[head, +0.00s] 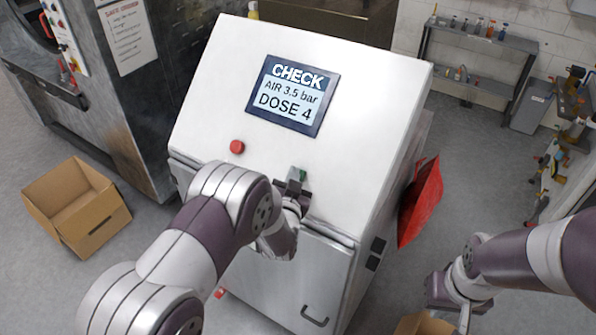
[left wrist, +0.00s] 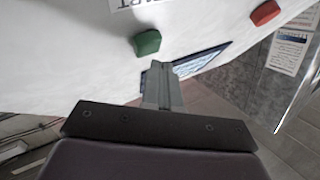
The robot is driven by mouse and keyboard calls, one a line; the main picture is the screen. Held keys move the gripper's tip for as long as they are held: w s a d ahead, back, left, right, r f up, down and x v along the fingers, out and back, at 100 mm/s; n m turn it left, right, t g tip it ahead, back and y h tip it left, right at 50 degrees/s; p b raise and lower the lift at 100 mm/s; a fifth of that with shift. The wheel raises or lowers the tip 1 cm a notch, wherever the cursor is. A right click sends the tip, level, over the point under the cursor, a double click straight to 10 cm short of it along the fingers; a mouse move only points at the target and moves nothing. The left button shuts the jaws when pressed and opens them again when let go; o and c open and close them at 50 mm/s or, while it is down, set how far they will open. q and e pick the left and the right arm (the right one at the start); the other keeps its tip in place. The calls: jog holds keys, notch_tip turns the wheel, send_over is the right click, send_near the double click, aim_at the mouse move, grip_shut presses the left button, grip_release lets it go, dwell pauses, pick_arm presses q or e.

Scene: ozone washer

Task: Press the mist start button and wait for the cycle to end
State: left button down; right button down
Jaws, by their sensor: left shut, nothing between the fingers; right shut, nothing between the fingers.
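The white washer cabinet (head: 350,75) stands in front of me with a sloped panel. Its display (head: 293,96) reads "CHECK", "AIR 3.5 bar", "DOSE 4". A red button (head: 237,147) sits below the display to the left; it also shows in the left wrist view (left wrist: 265,12). A green button (head: 303,174) sits lower right, partly hidden by my left gripper (head: 295,178). In the left wrist view, the green button (left wrist: 147,43) is just beside the shut fingertips (left wrist: 161,72); contact is not clear. My right gripper (head: 464,316) is shut and empty, low at the right.
An open cardboard box (head: 77,207) lies on the floor at left, beside a dark metal machine (head: 110,85). A red object (head: 420,200) hangs on the cabinet's right side. A shelf (head: 475,60) stands at the back right. Open floor lies between.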

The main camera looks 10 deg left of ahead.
pick_arm(q)
jog(key=shift+s+r, duration=0.1)
jog(key=shift+r, duration=0.1)
jog(key=shift+s+a+r+p, duration=0.1)
jog(key=shift+s+r+p, duration=0.05)
jog(key=shift+r+p, duration=0.2)
jog(key=s+r+p, duration=0.1)
jog(key=s+a+r+p, duration=0.1)
jog(key=s+p, duration=0.1)
jog(key=shift+r, duration=0.35)
dwell(0.5)
